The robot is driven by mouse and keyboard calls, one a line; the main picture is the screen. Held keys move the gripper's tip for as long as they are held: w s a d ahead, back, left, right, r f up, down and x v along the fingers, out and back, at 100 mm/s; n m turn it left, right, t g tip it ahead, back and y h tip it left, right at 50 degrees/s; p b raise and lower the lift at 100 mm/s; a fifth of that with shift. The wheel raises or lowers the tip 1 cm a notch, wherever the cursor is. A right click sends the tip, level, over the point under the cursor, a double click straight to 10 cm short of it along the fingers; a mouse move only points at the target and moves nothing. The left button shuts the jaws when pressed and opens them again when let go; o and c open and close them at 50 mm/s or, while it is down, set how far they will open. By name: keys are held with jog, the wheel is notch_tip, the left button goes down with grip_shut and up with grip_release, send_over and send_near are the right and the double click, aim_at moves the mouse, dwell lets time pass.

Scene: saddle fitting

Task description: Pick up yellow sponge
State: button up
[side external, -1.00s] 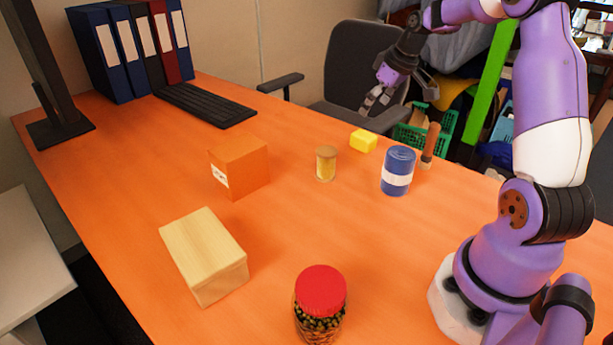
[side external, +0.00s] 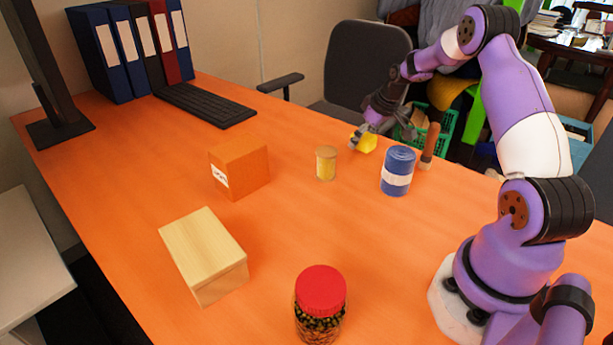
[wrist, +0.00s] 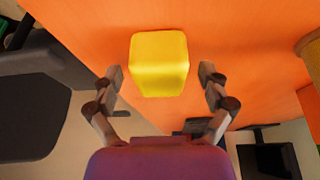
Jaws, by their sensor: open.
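The yellow sponge (side external: 367,144) is a small block on the orange table near its far edge. In the side view my gripper (side external: 366,139) is down at the sponge and partly covers it. In the wrist view the sponge (wrist: 160,63) sits centred, just ahead of and between the two fingertips of my gripper (wrist: 161,75). The fingers are spread wider than the sponge, with a gap on each side. Nothing is held.
A blue can (side external: 397,171) and an upright brown-handled thing (side external: 429,145) stand right of the sponge. A small yellow jar (side external: 326,163) stands to its left. An orange box (side external: 240,165), a wooden block (side external: 204,255) and a red-lidded jar (side external: 320,303) are nearer.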

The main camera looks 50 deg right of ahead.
jog(key=c, duration=1.1)
jog(key=shift+c, duration=0.2)
